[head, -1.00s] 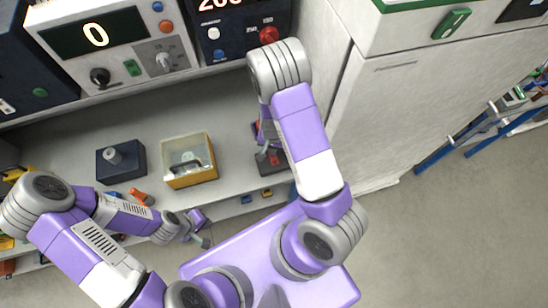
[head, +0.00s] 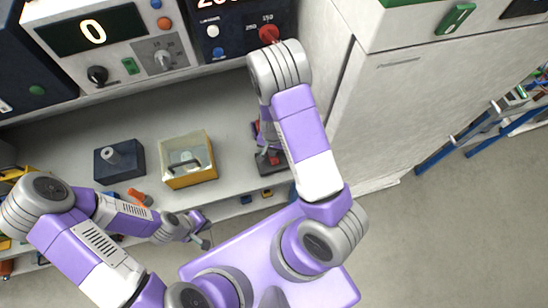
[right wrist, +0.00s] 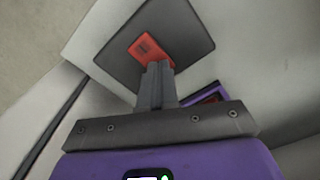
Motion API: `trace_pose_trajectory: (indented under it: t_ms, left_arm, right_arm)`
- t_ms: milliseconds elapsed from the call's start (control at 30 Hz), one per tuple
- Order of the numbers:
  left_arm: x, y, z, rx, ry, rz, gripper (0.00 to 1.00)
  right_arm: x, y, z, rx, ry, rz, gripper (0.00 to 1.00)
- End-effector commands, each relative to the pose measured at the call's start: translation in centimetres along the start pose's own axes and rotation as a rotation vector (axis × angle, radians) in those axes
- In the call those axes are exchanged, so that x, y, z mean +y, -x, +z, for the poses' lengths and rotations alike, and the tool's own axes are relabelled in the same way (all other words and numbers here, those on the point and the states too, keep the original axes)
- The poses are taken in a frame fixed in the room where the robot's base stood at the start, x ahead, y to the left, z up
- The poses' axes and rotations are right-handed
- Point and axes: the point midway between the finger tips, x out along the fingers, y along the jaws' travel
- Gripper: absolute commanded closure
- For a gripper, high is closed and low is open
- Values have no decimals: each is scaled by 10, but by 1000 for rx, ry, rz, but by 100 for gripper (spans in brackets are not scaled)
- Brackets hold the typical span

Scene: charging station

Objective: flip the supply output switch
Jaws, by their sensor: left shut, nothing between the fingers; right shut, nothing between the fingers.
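I cannot tell for sure which switch is the supply output switch. My right gripper (right wrist: 154,72) is shut and empty in the right wrist view. Its tips are at a red block (right wrist: 151,49) on a dark plate (right wrist: 178,30); I cannot tell if they touch. In the head view my right arm partly hides this dark base (head: 272,167). My left gripper (head: 204,233) is low at the left, apart from the bench things.
A dark blue unit (head: 235,35) with a red knob (head: 269,34) stands right of the grey-white unit. A yellow-rimmed clear box (head: 188,180) and a dark block with a grey knob (head: 120,160) sit on the bench. A white cabinet (head: 400,100) bounds the right side.

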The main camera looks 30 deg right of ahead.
Motion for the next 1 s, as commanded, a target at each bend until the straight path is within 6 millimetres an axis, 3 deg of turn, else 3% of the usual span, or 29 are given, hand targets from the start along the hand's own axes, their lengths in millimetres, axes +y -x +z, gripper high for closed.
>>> trace_pose_trajectory:
  t_ms: [267, 1000]
  left_arm:
    - [0, 1, 0, 0, 0, 0, 100]
    - [19, 50, 2, 0, 0, 0, 100]
  right_arm:
    - [0, 1, 0, -1, 0, 1, 100]
    - [0, 59, 0, -1, 0, 0, 100]
